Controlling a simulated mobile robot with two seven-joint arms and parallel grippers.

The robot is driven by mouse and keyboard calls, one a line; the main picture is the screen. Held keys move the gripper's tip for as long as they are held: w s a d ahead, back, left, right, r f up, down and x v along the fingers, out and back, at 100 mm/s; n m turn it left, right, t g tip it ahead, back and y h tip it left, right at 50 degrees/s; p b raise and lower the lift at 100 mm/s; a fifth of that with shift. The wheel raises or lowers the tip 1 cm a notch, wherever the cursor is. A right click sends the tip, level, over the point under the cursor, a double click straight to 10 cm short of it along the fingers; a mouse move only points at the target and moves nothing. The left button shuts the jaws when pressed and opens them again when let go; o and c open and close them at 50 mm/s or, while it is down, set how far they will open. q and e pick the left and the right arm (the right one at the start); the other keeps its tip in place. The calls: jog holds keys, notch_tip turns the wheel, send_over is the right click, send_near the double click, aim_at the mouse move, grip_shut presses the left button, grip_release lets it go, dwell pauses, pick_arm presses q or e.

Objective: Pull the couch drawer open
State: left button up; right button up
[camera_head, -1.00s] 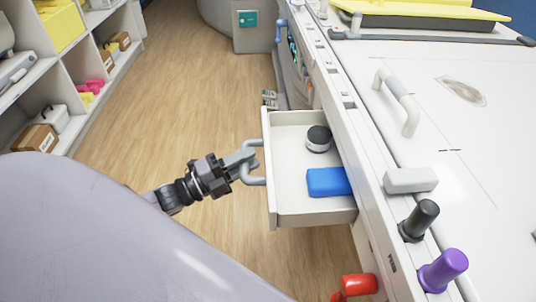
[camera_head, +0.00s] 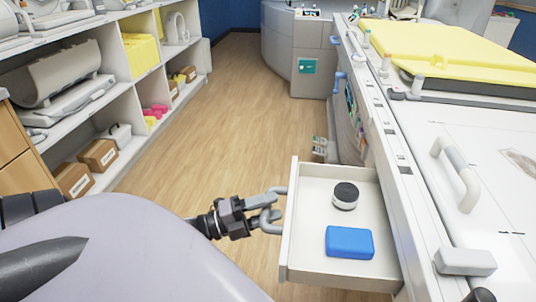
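The couch drawer (camera_head: 287,243) stands pulled out from the side of the white couch (camera_head: 480,180). It holds a blue box (camera_head: 349,242) and a small round container (camera_head: 345,196) with a black top. Its grey loop handle (camera_head: 284,190) is on the front panel, facing left. My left gripper (camera_head: 266,207) is at this handle, its fingers around the bar and appearing closed on it. The fingertips are partly hidden by the handle.
Shelves (camera_head: 113,85) with boxes and equipment line the left side. The wooden floor (camera_head: 215,110) between shelves and couch is clear. A grey cabinet (camera_head: 300,50) stands at the far end. A white grab handle (camera_head: 456,175) rises from the couch top.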

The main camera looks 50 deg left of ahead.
pick_arm(q)
jog(key=v, duration=0.7)
dwell(0.4)
jog(key=shift+a, duration=0.1)
dwell(0.4)
